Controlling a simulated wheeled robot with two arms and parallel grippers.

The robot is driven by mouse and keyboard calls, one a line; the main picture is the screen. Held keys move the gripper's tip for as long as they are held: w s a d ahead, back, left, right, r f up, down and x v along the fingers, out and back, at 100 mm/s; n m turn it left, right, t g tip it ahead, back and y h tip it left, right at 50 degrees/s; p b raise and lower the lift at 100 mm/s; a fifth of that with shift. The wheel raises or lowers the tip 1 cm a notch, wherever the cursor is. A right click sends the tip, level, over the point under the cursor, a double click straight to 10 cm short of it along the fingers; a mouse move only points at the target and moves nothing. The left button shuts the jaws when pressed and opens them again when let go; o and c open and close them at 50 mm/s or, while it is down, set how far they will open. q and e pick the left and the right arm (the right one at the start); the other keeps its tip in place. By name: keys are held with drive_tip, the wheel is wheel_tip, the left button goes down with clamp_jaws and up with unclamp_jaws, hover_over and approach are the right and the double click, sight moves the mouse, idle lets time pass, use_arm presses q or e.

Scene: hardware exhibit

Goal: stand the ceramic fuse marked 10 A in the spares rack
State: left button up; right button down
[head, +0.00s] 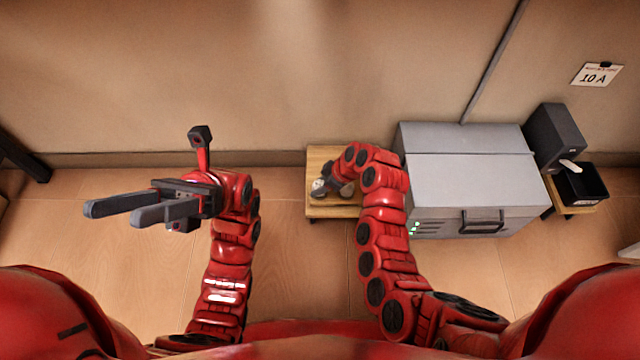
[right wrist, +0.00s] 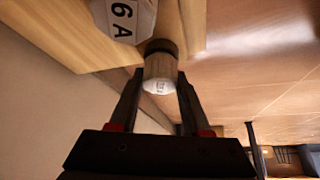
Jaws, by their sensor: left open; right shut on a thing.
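My right gripper (head: 326,188) is low over a small wooden stand (head: 322,211). In the right wrist view its fingers are shut on a fuse (right wrist: 160,70) with a grey metal cap and a white body. The print on this fuse is too small to read. Another white fuse (right wrist: 124,14), marked 6 A, is on the wood beside it. My left gripper (head: 116,211) is open and empty, above the floor at the left. I cannot tell for sure which thing is the spares rack.
A large grey metal case (head: 470,180) stands right of my right arm. Beyond it are a dark box (head: 556,136) and a black open tray (head: 584,183) on another small wooden stand. A card reading 10 A (head: 597,75) hangs on the wall.

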unclamp_jaws()
drive_tip(key=shift+f, duration=0.1)
idle(0.3)
drive_tip(key=shift+r+p, duration=2.4)
drive_tip(key=shift+r, duration=1.15)
